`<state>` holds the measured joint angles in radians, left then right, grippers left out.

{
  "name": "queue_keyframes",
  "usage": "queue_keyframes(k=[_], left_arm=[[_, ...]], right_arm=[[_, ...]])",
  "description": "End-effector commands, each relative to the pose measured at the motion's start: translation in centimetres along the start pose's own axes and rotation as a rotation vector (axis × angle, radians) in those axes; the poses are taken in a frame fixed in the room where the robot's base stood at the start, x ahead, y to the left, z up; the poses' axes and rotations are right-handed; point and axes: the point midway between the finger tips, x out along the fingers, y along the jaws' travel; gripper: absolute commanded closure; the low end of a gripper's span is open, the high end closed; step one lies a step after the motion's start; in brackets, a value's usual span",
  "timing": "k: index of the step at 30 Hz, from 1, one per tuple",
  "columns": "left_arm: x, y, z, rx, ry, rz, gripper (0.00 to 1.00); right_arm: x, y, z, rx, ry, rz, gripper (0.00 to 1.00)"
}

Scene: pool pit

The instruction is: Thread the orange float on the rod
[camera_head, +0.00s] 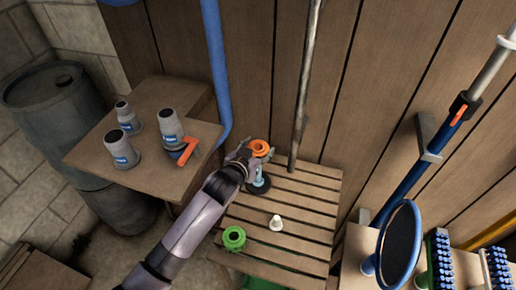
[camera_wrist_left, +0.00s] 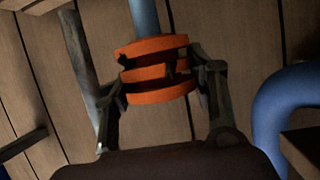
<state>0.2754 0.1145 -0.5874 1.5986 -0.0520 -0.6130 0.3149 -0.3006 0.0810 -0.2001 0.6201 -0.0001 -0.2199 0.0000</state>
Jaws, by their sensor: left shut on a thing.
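The orange float (camera_head: 258,147) is a ribbed ring with a central hole, held above the slatted table. My left gripper (camera_wrist_left: 165,72) is shut on the orange float, with one finger on each side; it also shows in the head view (camera_head: 246,158). The light blue rod (camera_head: 258,180) stands on a round dark base (camera_head: 257,190) on the table, below the float. In the left wrist view the rod (camera_wrist_left: 144,18) meets the float's edge in the picture. I cannot tell whether its tip is inside the hole. My right gripper is not in view.
The slatted table (camera_head: 300,209) also bears a green float (camera_head: 233,238) and a small white piece (camera_head: 276,222). A grey pole (camera_head: 302,100) leans close on the right. A blue pipe (camera_head: 216,70) and a shelf (camera_head: 90,150) with several grey containers stand on the left.

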Motion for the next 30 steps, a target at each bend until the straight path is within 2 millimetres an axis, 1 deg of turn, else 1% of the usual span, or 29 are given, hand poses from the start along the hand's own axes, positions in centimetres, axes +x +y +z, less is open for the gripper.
queue_keyframes(k=[30], left_arm=[[1.4,0.0,3.4,0.000,0.000,-0.001,0.76]], right_arm=[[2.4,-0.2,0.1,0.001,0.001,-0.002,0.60]])
